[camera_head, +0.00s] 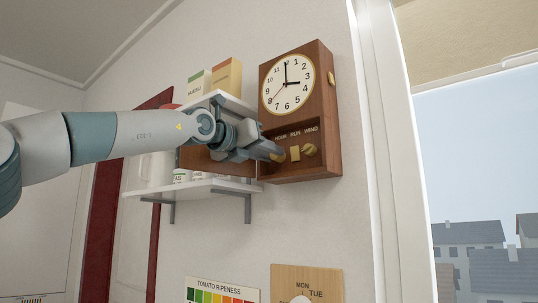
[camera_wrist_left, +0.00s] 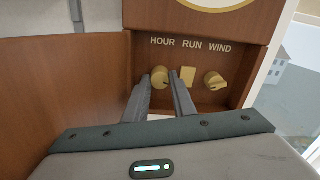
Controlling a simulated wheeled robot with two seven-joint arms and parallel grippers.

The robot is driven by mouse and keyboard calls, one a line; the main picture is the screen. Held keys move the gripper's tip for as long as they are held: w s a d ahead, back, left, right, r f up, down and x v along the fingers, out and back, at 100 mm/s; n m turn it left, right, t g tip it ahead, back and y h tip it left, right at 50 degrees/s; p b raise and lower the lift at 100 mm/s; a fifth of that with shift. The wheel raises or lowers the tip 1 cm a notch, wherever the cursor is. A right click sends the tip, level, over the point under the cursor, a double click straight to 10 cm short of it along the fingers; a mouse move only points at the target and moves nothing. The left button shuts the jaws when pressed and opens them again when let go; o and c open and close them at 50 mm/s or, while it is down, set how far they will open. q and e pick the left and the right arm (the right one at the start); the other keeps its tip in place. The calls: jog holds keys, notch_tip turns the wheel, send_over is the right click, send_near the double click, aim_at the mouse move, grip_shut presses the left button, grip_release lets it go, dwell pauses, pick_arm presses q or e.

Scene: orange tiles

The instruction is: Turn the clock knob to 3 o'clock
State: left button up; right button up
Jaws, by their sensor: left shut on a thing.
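The wooden wall clock (camera_head: 325,125) hangs upright on the wall, with a white dial (camera_head: 275,97) above a recessed control panel. One dark hand points straight up at 12 and another points right at 3; a thin hand points to the lower left. My left gripper (camera_head: 277,154) reaches the panel from the left. In the left wrist view, my left gripper (camera_wrist_left: 161,83) is shut on the round brass knob (camera_wrist_left: 159,74) under the word HOUR. The right gripper is not in view.
Beside the HOUR knob are the RUN plate (camera_wrist_left: 188,74) and the WIND knob (camera_wrist_left: 214,81). A brown wooden panel (camera_wrist_left: 60,90) stands open to the left. White shelves (camera_head: 215,186) with boxes and jars are behind my arm. A window is at right.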

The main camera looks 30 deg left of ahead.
pick_arm(q)
jog(key=n, duration=0.3)
jog(key=shift+f, duration=0.15)
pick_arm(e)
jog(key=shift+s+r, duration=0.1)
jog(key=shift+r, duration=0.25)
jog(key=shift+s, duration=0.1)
pick_arm(q)
jog(key=o, duration=1.1)
jog(key=shift+c, duration=0.2)
